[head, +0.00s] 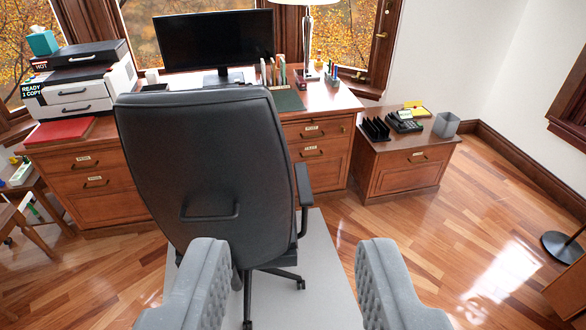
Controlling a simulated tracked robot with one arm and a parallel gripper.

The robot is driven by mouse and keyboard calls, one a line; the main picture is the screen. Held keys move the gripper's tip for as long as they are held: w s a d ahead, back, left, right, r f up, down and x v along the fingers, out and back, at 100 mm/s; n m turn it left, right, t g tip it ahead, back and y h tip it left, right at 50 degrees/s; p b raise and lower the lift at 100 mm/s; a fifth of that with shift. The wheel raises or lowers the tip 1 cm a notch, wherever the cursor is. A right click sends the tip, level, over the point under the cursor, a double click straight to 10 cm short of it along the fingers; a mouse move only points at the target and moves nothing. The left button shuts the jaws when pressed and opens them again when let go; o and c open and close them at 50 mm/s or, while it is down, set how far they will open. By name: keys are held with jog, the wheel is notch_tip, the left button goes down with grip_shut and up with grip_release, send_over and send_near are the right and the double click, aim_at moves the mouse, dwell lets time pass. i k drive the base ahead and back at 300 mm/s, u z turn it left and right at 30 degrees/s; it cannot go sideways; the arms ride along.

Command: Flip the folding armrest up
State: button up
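A black office chair (190,160) stands with its back to me, in front of a wooden desk. Its right armrest (304,184) shows beside the backrest, with its pad about level and pointing toward the desk. The left armrest is hidden behind the backrest or out of sight. A handle bar (210,215) sits low on the back of the backrest. My gripper (290,265) is open and empty, its two grey padded fingers wide apart at the bottom of the picture.
The desk (330,103) holds a monitor (215,42), a printer (85,80) and a lamp (306,40). A low cabinet (400,165) stands at right with a phone (404,122). A pale mat (318,260) lies under the chair.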

aim_at(305, 197)
jog(key=z, duration=0.4)
jog(key=i, duration=0.65)
jog(key=z, duration=0.65)
jog(key=i, duration=1.75)
jog(key=u, duration=0.55)
jog(key=i, duration=0.85)
jog(key=u, duration=0.5)
